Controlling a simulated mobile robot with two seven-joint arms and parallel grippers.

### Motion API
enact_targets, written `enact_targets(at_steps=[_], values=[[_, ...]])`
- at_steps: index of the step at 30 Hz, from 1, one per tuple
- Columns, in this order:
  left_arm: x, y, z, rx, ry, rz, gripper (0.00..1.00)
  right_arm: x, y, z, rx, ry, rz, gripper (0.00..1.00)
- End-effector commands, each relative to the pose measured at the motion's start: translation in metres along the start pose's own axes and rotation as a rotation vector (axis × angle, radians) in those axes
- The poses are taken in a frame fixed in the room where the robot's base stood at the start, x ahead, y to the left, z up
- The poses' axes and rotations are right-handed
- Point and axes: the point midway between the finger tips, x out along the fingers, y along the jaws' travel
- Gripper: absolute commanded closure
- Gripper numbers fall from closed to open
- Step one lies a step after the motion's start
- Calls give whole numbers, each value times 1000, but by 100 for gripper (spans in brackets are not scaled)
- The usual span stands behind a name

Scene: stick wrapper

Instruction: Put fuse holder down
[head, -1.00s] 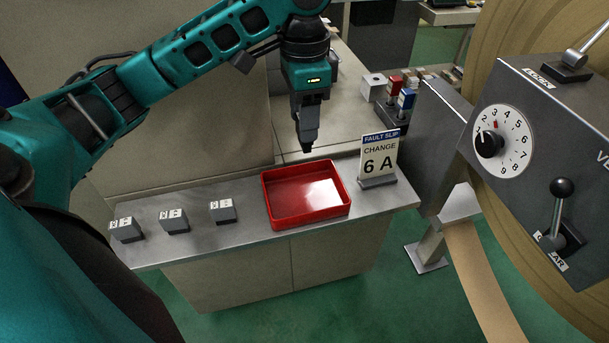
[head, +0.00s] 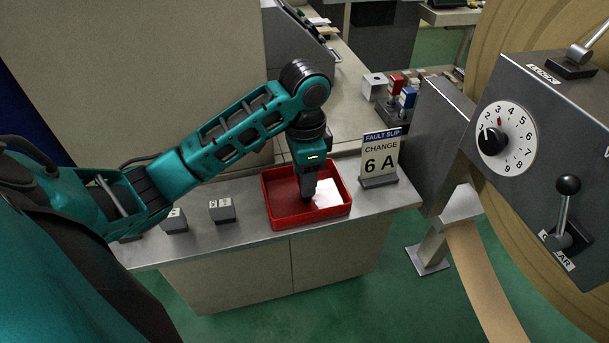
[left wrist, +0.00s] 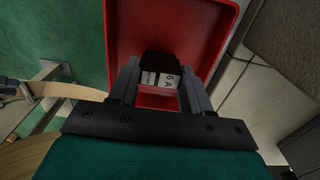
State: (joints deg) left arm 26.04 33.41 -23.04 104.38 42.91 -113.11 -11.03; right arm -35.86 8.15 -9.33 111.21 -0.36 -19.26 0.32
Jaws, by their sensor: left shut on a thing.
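The fuse holder (left wrist: 160,78) shows in the left wrist view as a dark block with a white label that seems to read "6 A". My left gripper (head: 307,196) is shut on it, pointing down inside the red tray (head: 280,220). The gripper also shows in the left wrist view (left wrist: 158,90), with a finger on each side of the block. In the head view the fuse holder is too small and dark to make out. I cannot tell whether it touches the tray floor. My right gripper is not in view.
Grey labelled blocks (head: 222,211) stand on the metal counter left of the tray. A "FAULT SLIP CHANGE 6 A" sign (head: 381,158) stands to its right. A grey panel with a dial (head: 505,139) and lever is further right.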

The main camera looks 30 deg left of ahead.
Motion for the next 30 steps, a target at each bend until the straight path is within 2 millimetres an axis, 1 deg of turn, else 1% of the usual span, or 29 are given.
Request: enact_targets(at_steps=[1, 9, 10, 17, 18, 26, 29, 30], values=[[3, 0, 0, 0, 2, 0, 89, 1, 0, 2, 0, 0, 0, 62], [2, 0, 0, 0, 2, -1, 89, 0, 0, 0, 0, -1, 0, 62], [3, 0, 0, 0, 2, -1, 50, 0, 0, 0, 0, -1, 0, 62], [3, 0, 0, 0, 2, -1, 28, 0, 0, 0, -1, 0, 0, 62], [3, 0, 0, 0, 2, -1, 27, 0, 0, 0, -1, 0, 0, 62], [1, -1, 0, 0, 3, -2, 27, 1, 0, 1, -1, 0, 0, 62], [-10, -1, 0, -1, 2, -4, 27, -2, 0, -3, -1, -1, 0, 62], [-16, -1, 0, -2, 3, -4, 27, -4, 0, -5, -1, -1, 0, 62]])
